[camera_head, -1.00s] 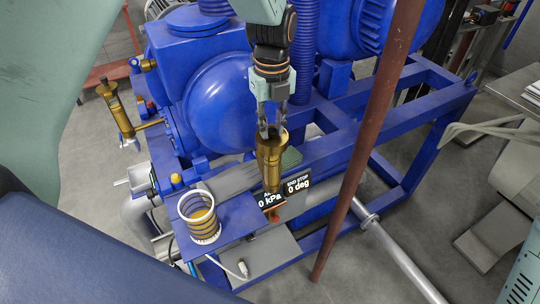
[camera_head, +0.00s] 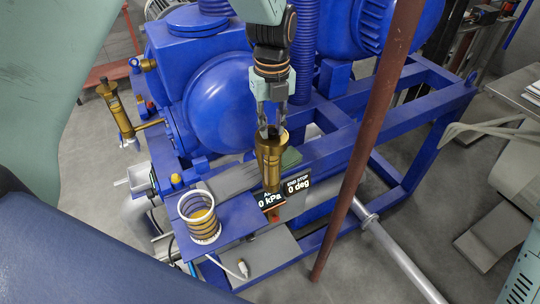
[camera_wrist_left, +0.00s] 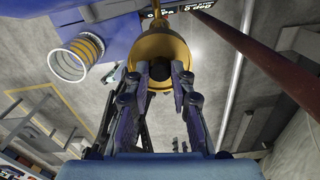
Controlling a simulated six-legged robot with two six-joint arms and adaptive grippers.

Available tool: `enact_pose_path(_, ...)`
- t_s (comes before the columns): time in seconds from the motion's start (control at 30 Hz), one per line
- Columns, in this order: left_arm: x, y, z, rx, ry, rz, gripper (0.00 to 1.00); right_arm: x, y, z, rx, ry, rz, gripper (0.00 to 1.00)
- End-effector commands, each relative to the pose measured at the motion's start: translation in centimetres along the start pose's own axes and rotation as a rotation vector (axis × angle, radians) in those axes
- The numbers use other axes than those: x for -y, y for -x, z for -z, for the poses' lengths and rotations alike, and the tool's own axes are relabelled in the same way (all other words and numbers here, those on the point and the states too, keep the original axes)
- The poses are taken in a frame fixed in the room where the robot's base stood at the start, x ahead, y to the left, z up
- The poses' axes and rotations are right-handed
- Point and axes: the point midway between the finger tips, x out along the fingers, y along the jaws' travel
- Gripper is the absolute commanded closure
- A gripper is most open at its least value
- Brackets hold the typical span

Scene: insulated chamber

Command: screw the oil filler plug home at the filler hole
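My left gripper (camera_head: 271,132) points down at the open top of an upright brass cylinder (camera_head: 269,165), which I take for the filler neck. In the left wrist view, the fingertips (camera_wrist_left: 170,73) are a small distance apart, inside or just over the brass rim (camera_wrist_left: 160,42). A dark round spot (camera_wrist_left: 182,72) shows by the fingertips. It may be the plug or the hole, and I cannot tell whether the fingers grip it. No separate plug can be made out. My right gripper is not in view.
A readout (camera_head: 297,184) by the brass cylinder shows "END STOP 0 deg". A reddish-brown post (camera_head: 370,130) rises close on the right. The blue machine (camera_head: 218,105) stands behind.

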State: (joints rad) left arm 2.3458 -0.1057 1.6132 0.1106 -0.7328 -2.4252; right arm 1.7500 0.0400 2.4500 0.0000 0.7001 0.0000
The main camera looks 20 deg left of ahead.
Motion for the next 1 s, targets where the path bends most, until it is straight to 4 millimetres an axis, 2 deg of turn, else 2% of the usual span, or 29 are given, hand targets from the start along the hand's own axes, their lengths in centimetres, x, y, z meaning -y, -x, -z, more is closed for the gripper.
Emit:
enact_pose_path(0.03, 0.0, 0.0, 0.0, 0.0, 0.001, 0.0, 0.73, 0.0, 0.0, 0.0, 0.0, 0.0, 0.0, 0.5)
enact_pose_path(0.3, 0.0, 0.0, 0.0, 0.0, 0.001, 0.0, 0.51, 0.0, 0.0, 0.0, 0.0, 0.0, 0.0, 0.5)
enact_pose_path(1.0, -0.06, -0.01, 0.12, 0.0, 0.002, 0.0, 0.51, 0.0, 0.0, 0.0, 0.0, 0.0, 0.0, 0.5)
